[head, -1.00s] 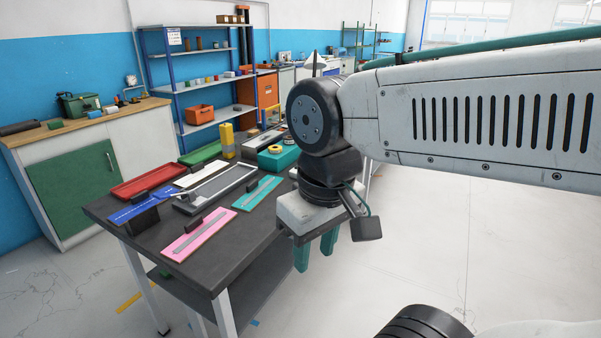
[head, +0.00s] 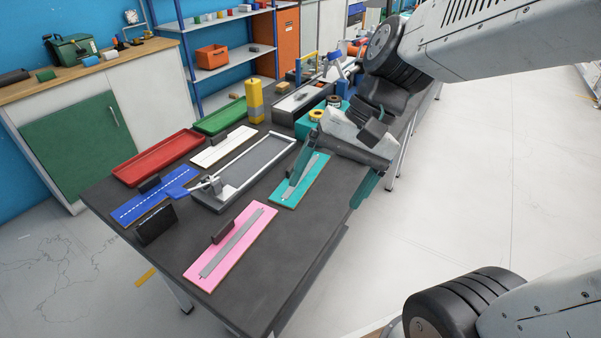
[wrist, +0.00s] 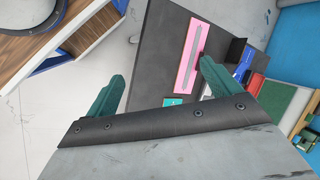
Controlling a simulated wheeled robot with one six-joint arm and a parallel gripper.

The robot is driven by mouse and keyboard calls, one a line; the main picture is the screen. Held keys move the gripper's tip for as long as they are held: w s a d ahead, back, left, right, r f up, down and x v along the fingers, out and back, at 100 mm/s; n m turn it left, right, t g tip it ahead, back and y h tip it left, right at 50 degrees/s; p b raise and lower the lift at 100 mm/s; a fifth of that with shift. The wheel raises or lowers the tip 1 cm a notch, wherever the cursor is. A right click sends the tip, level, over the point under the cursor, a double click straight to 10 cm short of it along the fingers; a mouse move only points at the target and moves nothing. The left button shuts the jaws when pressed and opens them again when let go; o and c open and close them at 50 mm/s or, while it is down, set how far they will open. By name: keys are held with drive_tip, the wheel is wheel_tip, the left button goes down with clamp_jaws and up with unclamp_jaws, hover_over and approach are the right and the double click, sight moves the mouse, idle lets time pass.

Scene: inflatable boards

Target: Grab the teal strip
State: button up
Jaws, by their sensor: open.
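The teal strip (head: 306,186) is a flat teal board with a narrow grey bar along it. It lies on the dark table near its right edge, partly hidden behind a finger in the head view. Only a small teal corner shows beyond the gripper's edge in the wrist view (wrist: 174,101). My gripper (head: 324,197) is open, tilted, with its two teal fingers spread and nothing between them. In the head view, one finger overlaps the teal strip and the other is out past the table edge. I cannot tell any contact. The fingers also show in the wrist view (wrist: 163,68).
A pink board (head: 232,246) with a grey bar, a grey tray (head: 230,197), a blue board (head: 150,203), a white board (head: 222,147), and red (head: 158,157) and green (head: 220,118) trays share the table. A yellow post (head: 255,102) stands at the back. Open floor lies right.

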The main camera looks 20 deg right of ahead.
drive_tip(key=w+a+f+m+t+y, duration=0.1)
drive_tip(key=w+f+m+y, duration=0.1)
drive_tip(key=w+m+y, duration=0.3)
drive_tip(key=w+a+f+m, duration=0.1)
drive_tip(key=w+f+m, duration=0.1)
drive_tip(key=w, duration=0.4)
drive_tip(key=m+t+h, duration=0.1)
drive_tip(key=m+t, duration=0.8)
drive_tip(key=m, duration=0.7)
hover_over(304, 176)
drive_tip(key=s, duration=0.1)
drive_tip(key=f, duration=1)
drive_tip(key=d+f, duration=0.1)
drive_tip(key=f, duration=0.4)
drive_tip(key=shift+f, duration=0.3)
drive_tip(key=shift+x, duration=0.9)
drive_tip(key=shift+h, duration=0.3)
drive_tip(key=x, duration=0.6)
drive_tip(key=shift+d, duration=0.1)
drive_tip(key=c, duration=1.1)
